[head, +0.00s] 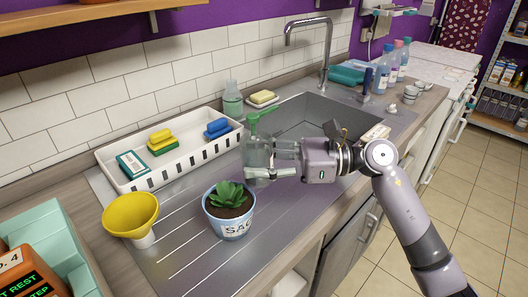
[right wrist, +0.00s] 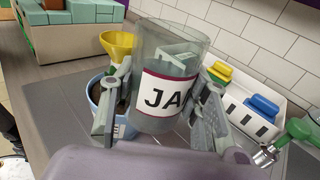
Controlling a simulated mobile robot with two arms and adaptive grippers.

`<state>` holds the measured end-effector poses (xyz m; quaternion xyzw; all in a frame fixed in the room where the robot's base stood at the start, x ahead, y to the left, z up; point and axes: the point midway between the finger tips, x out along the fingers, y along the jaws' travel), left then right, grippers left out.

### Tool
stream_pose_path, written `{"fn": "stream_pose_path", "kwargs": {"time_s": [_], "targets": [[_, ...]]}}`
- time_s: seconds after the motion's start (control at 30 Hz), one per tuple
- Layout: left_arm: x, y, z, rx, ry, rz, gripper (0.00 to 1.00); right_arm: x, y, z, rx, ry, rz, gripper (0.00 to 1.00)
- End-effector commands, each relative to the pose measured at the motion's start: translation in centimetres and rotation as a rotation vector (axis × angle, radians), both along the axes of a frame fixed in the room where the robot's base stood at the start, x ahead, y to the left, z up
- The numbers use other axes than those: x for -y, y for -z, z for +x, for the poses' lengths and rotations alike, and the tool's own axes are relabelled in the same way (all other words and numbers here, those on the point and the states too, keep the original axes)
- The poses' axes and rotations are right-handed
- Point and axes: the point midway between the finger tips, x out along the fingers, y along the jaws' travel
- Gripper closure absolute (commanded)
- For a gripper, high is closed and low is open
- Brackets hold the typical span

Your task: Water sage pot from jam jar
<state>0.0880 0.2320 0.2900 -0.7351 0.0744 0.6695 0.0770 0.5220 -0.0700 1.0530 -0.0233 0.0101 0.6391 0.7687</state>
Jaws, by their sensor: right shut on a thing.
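The jam jar (head: 256,153) is clear, with a white label reading "JA" in the right wrist view (right wrist: 165,97). My right gripper (head: 270,163) is shut on it, one finger on each side. The jar looks close to upright, behind and slightly right of the sage pot. I cannot tell whether it holds water. The sage pot (head: 231,227) is pale blue with a "SAG" label, dark soil and a green succulent-like plant. It stands upright on the grey drainboard. In the right wrist view the pot (right wrist: 97,90) is partly hidden by a finger. My left gripper is not in view.
A yellow funnel (head: 131,214) stands left of the pot. A white tray (head: 186,165) with sponges lies behind. A green-handled tool (head: 254,118) shows just behind the jar. The sink (head: 305,117) is at the back right. The drainboard (head: 180,240) in front is clear.

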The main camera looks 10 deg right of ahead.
Motion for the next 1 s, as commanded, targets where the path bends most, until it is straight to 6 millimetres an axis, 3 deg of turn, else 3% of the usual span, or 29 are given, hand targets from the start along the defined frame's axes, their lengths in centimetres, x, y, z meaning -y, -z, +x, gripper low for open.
{"fn": "stream_pose_path", "kwargs": {"time_s": [0.53,1.0], "targets": [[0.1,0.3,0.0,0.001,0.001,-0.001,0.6,0.0,0.2,-0.4,0.004,-0.022,-0.001,0.98],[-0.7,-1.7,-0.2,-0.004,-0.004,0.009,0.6,0.3,-0.3,-0.2,0.033,-0.02,-0.081,0.98]]}}
